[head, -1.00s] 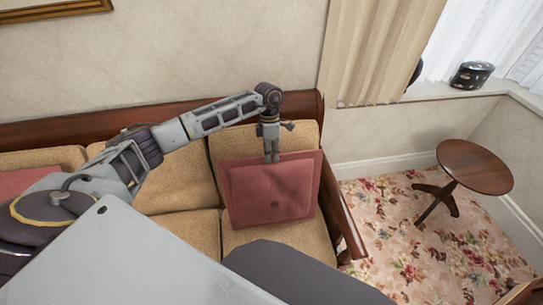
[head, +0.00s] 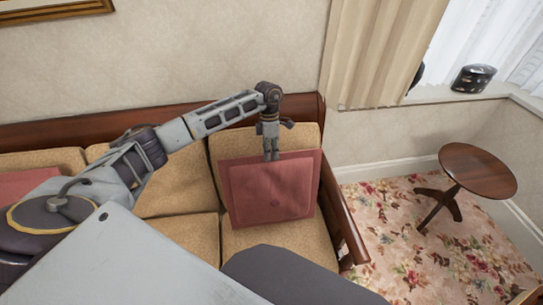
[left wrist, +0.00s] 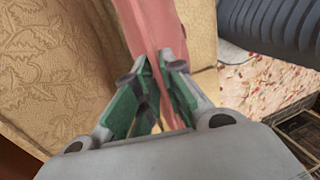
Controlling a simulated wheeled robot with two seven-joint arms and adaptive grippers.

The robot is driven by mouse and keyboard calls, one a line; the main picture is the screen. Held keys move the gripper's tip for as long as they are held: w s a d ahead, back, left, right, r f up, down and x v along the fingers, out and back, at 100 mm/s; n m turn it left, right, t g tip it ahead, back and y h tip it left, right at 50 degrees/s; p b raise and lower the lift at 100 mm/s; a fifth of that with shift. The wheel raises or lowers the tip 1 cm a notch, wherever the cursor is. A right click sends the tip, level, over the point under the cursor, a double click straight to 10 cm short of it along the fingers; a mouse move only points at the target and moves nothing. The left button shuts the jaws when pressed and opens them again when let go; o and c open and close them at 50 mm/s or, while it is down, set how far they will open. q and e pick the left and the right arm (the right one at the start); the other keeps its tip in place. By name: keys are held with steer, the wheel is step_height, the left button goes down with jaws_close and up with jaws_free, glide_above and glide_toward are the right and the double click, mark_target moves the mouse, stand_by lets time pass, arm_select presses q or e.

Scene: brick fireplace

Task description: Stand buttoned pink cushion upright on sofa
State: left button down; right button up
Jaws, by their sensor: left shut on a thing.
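The buttoned pink cushion (head: 272,195) stands on the right end of the sofa (head: 180,235), its broad face toward me. It leans near the tan back cushion; whether it touches it I cannot tell. My left gripper (head: 271,157) comes from above and is shut on the cushion's top edge. In the left wrist view the gripper's green fingers (left wrist: 152,95) pinch the pink edge (left wrist: 155,30), with patterned tan upholstery to the left. The cushion's lower edge meets the seat. My right gripper is not in view.
Another pink cushion (head: 25,183) lies at the sofa's left end, partly behind my arm. The wooden armrest (head: 343,215) is close on the cushion's right. A round wooden side table (head: 478,170) stands on the floral carpet (head: 400,245).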

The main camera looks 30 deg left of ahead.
arm_select(q)
steer(key=shift+w+a+f+b, duration=0.2)
steer(key=shift+w+a+b, duration=0.6)
steer(key=shift+w, duration=0.25)
steer(key=c, duration=1.4)
jaws_free()
steer(key=shift+c, duration=0.2)
